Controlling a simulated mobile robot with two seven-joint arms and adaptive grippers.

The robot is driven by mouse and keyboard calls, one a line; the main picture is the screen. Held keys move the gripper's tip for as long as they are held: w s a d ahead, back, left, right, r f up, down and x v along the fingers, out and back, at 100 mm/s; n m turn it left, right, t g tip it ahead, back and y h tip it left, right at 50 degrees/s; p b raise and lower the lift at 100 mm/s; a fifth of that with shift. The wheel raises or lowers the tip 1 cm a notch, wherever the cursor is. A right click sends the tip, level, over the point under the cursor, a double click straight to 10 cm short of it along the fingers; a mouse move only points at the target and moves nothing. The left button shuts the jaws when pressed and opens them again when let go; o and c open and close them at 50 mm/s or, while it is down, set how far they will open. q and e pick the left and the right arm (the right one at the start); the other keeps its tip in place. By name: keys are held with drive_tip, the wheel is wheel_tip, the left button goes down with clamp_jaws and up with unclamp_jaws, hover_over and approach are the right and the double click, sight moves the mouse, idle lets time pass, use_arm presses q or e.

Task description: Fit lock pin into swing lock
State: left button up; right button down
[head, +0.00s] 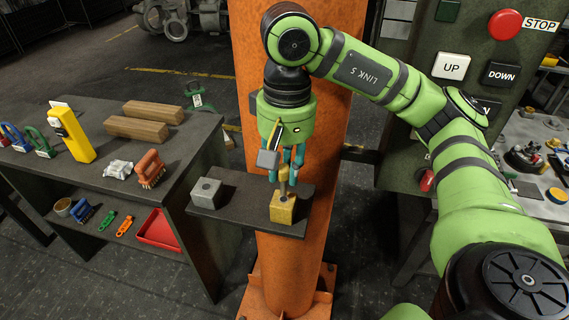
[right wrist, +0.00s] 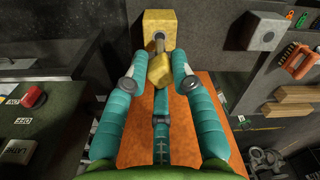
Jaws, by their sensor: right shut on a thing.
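My right gripper (head: 285,172) is above a small dark shelf on the orange column, its teal fingers pointing down. It is shut on the lock pin (head: 283,187). In the right wrist view the pin's yellow head (right wrist: 160,70) sits between the teal fingers (right wrist: 158,84), and its grey shaft (right wrist: 159,42) points at a yellow block (right wrist: 158,22). This yellow block (head: 284,208), which looks like the swing lock, stands on the shelf right under the pin. The shaft's end meets the block's top; I cannot tell how deep it is. My left gripper is not in view.
A grey block with a hole (head: 206,193) stands on the left of the shelf (head: 240,213). The orange column (head: 335,110) rises close behind the gripper. A left workbench (head: 110,180) holds wooden bars (head: 137,128) and a brush (head: 150,168). A button panel (head: 475,45) stands right.

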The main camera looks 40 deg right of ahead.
sight(284, 195)
drive_tip(key=shift+f+b, duration=0.8)
drive_tip(key=shift+f, duration=0.2)
drive_tip(key=shift+f+b, duration=1.75)
drive_tip(key=shift+f, duration=0.1)
drive_tip(key=c, duration=1)
unclamp_jaws()
drive_tip(key=shift+o, duration=0.2)
drive_tip(key=shift+r, duration=0.1)
drive_tip(key=shift+d+r, duration=0.15)
drive_tip(key=shift+r, duration=5.8)
